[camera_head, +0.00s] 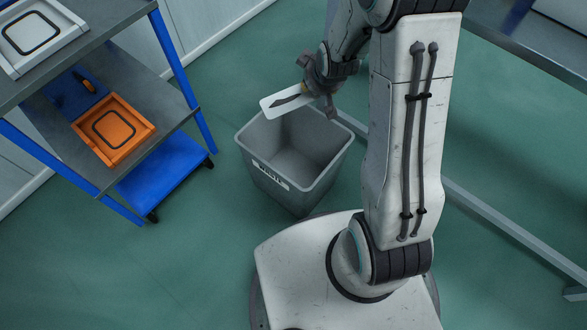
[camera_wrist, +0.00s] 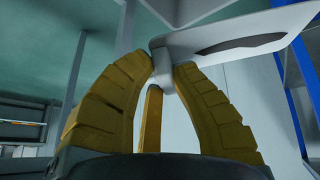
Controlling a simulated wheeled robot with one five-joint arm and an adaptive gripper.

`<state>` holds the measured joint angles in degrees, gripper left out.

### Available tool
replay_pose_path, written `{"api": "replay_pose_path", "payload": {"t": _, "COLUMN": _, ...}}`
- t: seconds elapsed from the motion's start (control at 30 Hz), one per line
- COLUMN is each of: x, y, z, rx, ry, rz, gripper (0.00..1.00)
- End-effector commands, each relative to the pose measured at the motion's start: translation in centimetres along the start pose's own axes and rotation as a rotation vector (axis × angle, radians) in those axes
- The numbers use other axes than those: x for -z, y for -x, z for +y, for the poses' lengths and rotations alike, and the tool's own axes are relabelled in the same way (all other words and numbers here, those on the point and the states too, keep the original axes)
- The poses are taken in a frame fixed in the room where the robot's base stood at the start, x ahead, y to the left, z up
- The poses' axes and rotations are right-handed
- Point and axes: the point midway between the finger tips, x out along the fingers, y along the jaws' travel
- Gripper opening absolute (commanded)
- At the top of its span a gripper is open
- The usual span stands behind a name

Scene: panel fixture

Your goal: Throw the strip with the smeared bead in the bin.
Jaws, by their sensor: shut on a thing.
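A white strip (camera_head: 285,102) with a dark, uneven bead along it is held out in the head view. My gripper (camera_head: 320,95) is shut on one end of it. The strip also shows in the wrist view (camera_wrist: 205,42), gripped between the yellow fingertips (camera_wrist: 168,58). A grey bin (camera_head: 261,186) labelled WASTE stands on the floor below. In the head view the strip overlaps the bin's far rim. Its height above the rim is hard to tell. The part of the bin that I see into looks empty.
A shelf cart with blue posts (camera_head: 172,55) stands at the left. It bears an orange tray (camera_head: 148,126), a white tray (camera_head: 72,34) and a blue piece (camera_head: 72,96). A grey metal frame (camera_head: 500,222) runs along the right. Green floor (camera_head: 180,260) is clear at the lower left.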

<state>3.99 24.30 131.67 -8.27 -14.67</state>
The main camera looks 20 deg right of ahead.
Motion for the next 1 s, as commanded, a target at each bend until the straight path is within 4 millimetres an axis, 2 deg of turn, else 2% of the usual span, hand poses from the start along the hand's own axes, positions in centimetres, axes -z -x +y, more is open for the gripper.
{"api": "replay_pose_path", "payload": {"t": 0.03, "x": -1.1, "y": -2.2, "z": -0.2, "rx": -0.002, "ry": -0.002, "rz": 0.002, "gripper": 0.0}}
{"api": "replay_pose_path", "payload": {"t": 0.1, "x": -1.8, "y": -3.6, "z": -0.2, "rx": -0.004, "ry": -0.005, "rz": 0.002, "gripper": 0.0}}
{"api": "replay_pose_path", "payload": {"t": 0.4, "x": -3.8, "y": -8.1, "z": -0.3, "rx": -0.008, "ry": -0.013, "rz": 0.0, "gripper": 0.0}}
{"api": "replay_pose_path", "payload": {"t": 1.0, "x": -5.7, "y": -11.7, "z": -0.5, "rx": -0.01, "ry": -0.018, "rz": -0.005, "gripper": 0.0}}
